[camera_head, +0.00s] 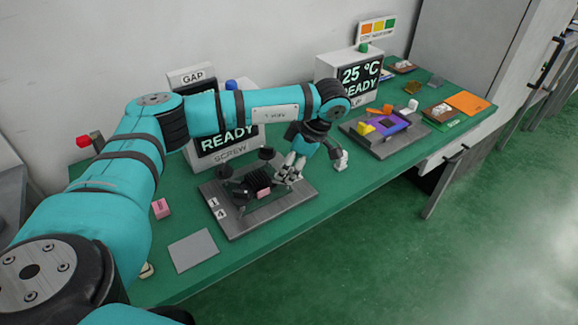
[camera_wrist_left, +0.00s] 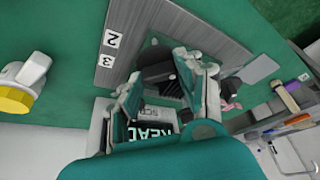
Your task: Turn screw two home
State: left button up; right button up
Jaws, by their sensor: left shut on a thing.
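The grey fixture plate (camera_head: 240,226) lies on the green bench and carries a black finned block (camera_head: 257,180). Dark knobs stand round the block, one at the back (camera_head: 266,153) and one at the back left (camera_head: 225,171). Labels 1 and 4 (camera_head: 215,207) show on the plate's left end. Labels 2 and 3 (camera_wrist_left: 111,51) show in the left wrist view. My left gripper (camera_head: 289,172) is low at the block's right side, shut on a dark screw (camera_wrist_left: 155,62) near those labels. Its fingers hide most of it, and I cannot tell its number for certain. My right gripper is out of view.
A display box (camera_head: 228,140) reading READY and SCREW stands behind the plate. A pink block (camera_head: 161,208) and a grey flat plate (camera_head: 194,250) lie to the left. Another fixture (camera_head: 385,143) with purple and yellow parts stands to the right. The bench's front edge is close by.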

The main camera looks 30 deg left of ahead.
pick_arm(q)
jog(key=o, duration=1.2)
jog(key=shift+c, duration=0.2)
jog(key=v, duration=1.2)
jog(key=shift+w+d, duration=0.1)
